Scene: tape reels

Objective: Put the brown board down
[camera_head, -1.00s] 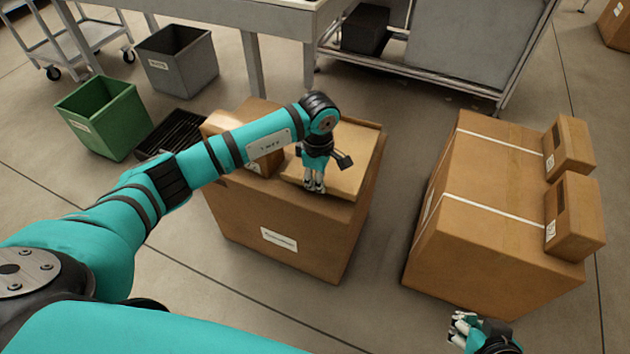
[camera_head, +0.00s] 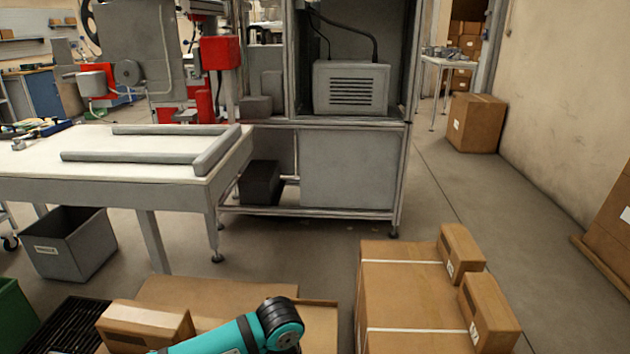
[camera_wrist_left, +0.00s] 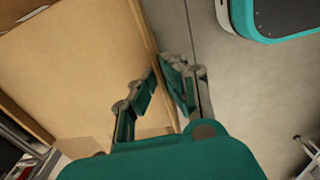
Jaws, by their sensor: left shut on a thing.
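In the left wrist view, the brown board (camera_wrist_left: 80,60) is a flat tan sheet filling the upper left, with a straight edge running down the middle. My left gripper (camera_wrist_left: 165,80) is shut on this edge, one finger on each side. In the head view only my left arm's teal and black joint shows at the bottom, over a large carton (camera_head: 215,292); the gripper is out of that picture. Whether the board touches the carton, I cannot tell. My right gripper is not in view.
A small carton (camera_head: 145,325) sits at the left on the large one. Another large carton (camera_head: 400,290) with two smaller boxes on it stands right, across a floor gap. A grey bin (camera_head: 75,245), a white-topped table (camera_head: 100,150) and a metal cabinet (camera_head: 350,170) stand beyond.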

